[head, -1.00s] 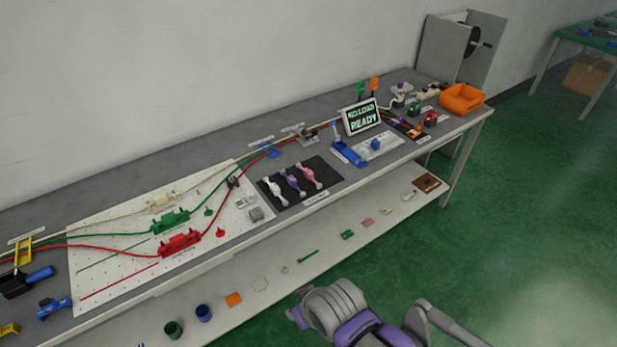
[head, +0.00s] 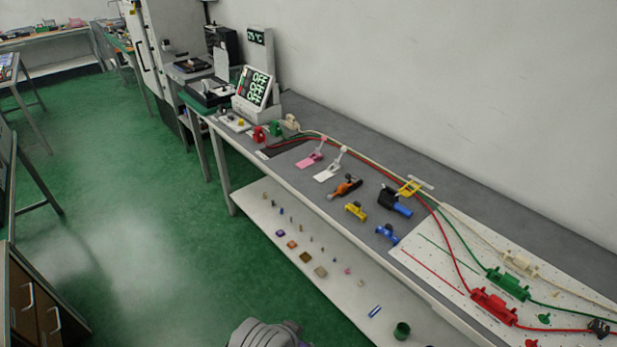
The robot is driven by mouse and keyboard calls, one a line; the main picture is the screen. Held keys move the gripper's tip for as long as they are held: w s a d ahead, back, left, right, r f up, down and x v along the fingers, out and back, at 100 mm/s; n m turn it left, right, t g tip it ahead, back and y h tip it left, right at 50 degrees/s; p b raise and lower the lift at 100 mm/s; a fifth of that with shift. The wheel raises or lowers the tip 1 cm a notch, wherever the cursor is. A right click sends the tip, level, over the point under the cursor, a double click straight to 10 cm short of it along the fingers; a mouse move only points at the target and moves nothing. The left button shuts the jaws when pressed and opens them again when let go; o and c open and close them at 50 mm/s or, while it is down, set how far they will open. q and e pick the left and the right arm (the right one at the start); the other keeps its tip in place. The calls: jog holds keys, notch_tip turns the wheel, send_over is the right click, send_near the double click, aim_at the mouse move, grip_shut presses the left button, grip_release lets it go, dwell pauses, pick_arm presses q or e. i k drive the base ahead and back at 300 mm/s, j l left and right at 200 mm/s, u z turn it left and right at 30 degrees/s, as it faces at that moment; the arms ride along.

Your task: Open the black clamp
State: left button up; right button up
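A black clamp with a blue handle (head: 388,197) sits on the grey bench top near the middle right of the head view, just in front of a yellow frame (head: 410,187). Its handle points to the right and lies low over the bench. Whether its jaw is open or closed is too small to tell. A grey and purple part of my own arm shows at the bottom edge, well away from the clamp. Neither gripper's fingers show.
An orange and black tool (head: 346,188), a yellow clamp (head: 355,211) and a blue clamp (head: 386,233) sit close by. Red, green and white cables run behind. A lower shelf (head: 290,220) holds small parts. Green floor (head: 150,240) is free left of the bench.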

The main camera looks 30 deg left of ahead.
aim_at(348, 175)
jog(key=u, duration=0.65)
jog(key=i+l, duration=0.2)
jog(key=i, duration=0.45)
jog(key=i+l+z, duration=0.1)
jog(key=i, duration=0.55)
